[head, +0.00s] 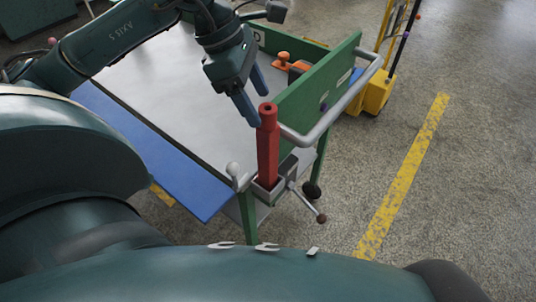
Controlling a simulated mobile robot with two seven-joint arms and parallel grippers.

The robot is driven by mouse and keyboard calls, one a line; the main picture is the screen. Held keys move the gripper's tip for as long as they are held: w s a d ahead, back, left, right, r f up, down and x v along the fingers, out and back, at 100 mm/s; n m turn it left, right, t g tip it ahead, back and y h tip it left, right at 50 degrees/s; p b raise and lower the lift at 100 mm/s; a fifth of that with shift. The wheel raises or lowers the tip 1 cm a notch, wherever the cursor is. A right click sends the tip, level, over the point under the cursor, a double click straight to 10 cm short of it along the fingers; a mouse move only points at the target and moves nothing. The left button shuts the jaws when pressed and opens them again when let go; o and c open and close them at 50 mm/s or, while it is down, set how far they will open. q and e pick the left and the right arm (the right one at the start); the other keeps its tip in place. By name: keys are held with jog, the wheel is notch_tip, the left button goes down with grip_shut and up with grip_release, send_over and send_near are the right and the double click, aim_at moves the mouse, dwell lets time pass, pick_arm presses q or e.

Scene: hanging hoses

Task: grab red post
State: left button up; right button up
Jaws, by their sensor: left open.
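The red post (268,146) stands upright in a grey clamp (271,187) at the near right corner of a workbench. It has a hole in its top end. My left gripper (263,110) reaches in from the upper left, with its two blue-grey fingers pointing down beside the top of the post. The fingers are apart, and the nearer one overlaps or sits close to the post's top left side. I cannot tell whether it touches. My right gripper does not show.
The grey bench top (165,95) has a blue strip (150,150) along its near left edge. A green panel (318,88) with a grey tube handle (345,105) rises right behind the post. An orange object (283,58) sits at the back. A yellow stand (378,92) is beyond; floor at right is clear.

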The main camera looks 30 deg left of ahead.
aim_at(268, 121)
pick_arm(q)
jog(key=x, duration=0.3)
jog(key=p+x, duration=0.1)
jog(key=x, duration=0.1)
jog(key=shift+d+f, duration=0.3)
jog(key=shift+d, duration=0.05)
grip_shut()
dwell(0.4)
